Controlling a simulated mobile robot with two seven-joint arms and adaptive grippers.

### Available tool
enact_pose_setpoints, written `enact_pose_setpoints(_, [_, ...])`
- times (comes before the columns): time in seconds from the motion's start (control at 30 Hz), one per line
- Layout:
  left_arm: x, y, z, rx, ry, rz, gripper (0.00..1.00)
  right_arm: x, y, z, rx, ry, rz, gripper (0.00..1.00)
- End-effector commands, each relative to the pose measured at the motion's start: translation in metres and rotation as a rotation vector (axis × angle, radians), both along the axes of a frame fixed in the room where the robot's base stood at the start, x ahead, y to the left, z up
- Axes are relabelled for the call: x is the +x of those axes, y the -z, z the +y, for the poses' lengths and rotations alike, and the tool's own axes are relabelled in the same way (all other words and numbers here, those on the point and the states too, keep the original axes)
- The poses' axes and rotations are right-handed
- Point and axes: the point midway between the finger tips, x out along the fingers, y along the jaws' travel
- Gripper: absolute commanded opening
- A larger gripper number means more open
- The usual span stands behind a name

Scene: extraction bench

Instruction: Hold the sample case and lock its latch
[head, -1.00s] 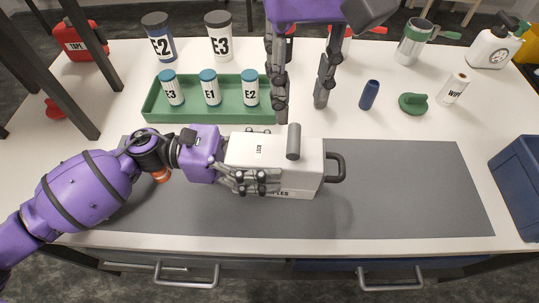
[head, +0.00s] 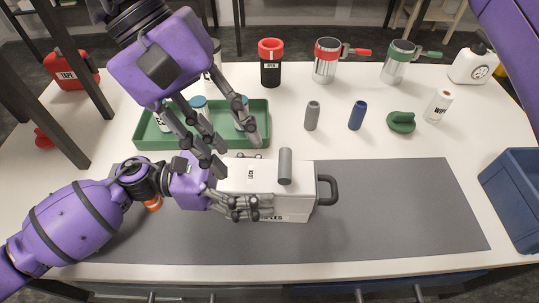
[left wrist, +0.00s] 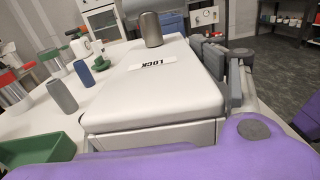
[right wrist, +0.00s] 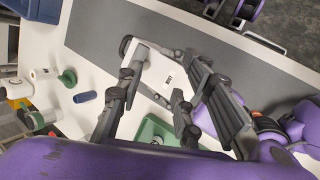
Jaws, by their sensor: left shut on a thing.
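The white sample case (head: 303,190) lies on the grey mat with its dark carry handle (head: 330,190) to the right. A grey cylindrical piece (head: 285,165), perhaps the latch, is on its top near a LOCK label (left wrist: 152,65). My left gripper (head: 243,207) is shut on the case at its front left, covering part of the front lettering. The case also fills the left wrist view (left wrist: 150,95). My right gripper (head: 235,153) is open and empty, fingers spread above the case's back left and the tray edge. It also shows in the right wrist view (right wrist: 163,85).
A green tray (head: 143,138) with capped vials stands behind the case, partly covered by my right gripper. A grey bottle (head: 312,116), a blue bottle (head: 357,115) and a green object (head: 401,122) stand behind. A blue bin (head: 512,190) is at right. The mat's right is clear.

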Motion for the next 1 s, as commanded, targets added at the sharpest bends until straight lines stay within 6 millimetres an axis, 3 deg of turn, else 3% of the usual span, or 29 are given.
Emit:
enact_pose_setpoints(0.1, [0.0, 0.001, 0.0, 0.0, 0.0, 0.001, 0.28, 0.002, 0.006, 0.019, -0.177, 0.014, -0.035, 0.34])
enact_pose_setpoints(0.3, [0.0, 0.001, 0.0, 0.0, 0.0, 0.001, 0.27, 0.012, 0.006, 0.036, -0.404, 0.07, -0.145, 0.34])
enact_pose_setpoints(0.57, [0.0, 0.001, 0.0, 0.0, 0.0, 0.001, 0.27, 0.021, -0.003, 0.045, -0.522, 0.119, -0.248, 0.34])
enact_pose_setpoints(0.73, [0.0, 0.0, 0.0, 0.0, 0.0, 0.001, 0.27, 0.021, 0.005, 0.033, -0.533, 0.124, -0.249, 0.34])
enact_pose_setpoints(1.0, [0.0, 0.0, 0.0, 0.0, 0.0, 0.001, 0.27, 0.017, 0.035, -0.011, -0.529, 0.123, -0.246, 0.34])
